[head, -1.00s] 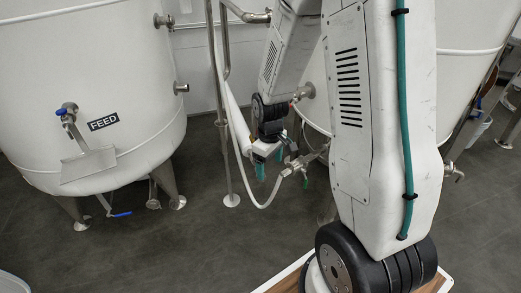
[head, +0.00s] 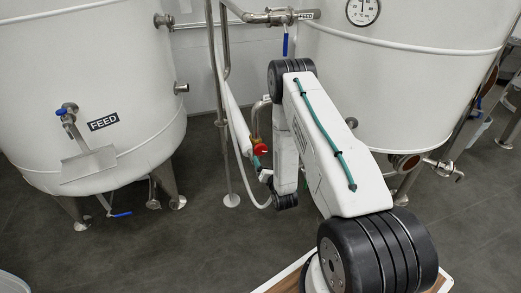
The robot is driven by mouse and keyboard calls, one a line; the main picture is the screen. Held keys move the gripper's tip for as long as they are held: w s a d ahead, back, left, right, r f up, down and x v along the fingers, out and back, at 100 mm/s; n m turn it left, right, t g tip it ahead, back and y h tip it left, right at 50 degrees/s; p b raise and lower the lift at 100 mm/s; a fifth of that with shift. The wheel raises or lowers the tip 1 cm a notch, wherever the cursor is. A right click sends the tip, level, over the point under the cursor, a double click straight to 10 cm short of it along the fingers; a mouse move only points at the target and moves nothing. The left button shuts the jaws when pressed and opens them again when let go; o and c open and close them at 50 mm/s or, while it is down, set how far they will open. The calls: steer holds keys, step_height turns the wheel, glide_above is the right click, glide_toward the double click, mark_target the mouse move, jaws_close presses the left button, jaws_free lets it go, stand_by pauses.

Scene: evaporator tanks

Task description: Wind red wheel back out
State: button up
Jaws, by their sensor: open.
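The red wheel (head: 260,149) shows in the head view, on the pipework between the two white tanks, just left of my forearm. My gripper (head: 261,168) is mostly hidden behind my own wrist. A teal fingertip shows just below the red wheel, close to it. I cannot tell whether it touches the wheel. The gripper is open, and I see nothing held in it.
A white tank (head: 90,60) labelled FEED stands at left on metal legs, with a blue-handled valve (head: 67,110). Another tank (head: 400,80) with a round gauge (head: 363,10) stands at right. A pale hose (head: 236,125) hangs near the wheel. The grey floor (head: 190,250) is open in front.

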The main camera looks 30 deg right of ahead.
mark_target(262, 150)
steer(key=shift+n+t, duration=0.4)
steer(key=shift+n, duration=0.3)
steer(key=x, duration=0.2)
steer(key=r+x, duration=0.1)
steer(key=x, duration=0.5)
steer(key=shift+r, duration=0.25)
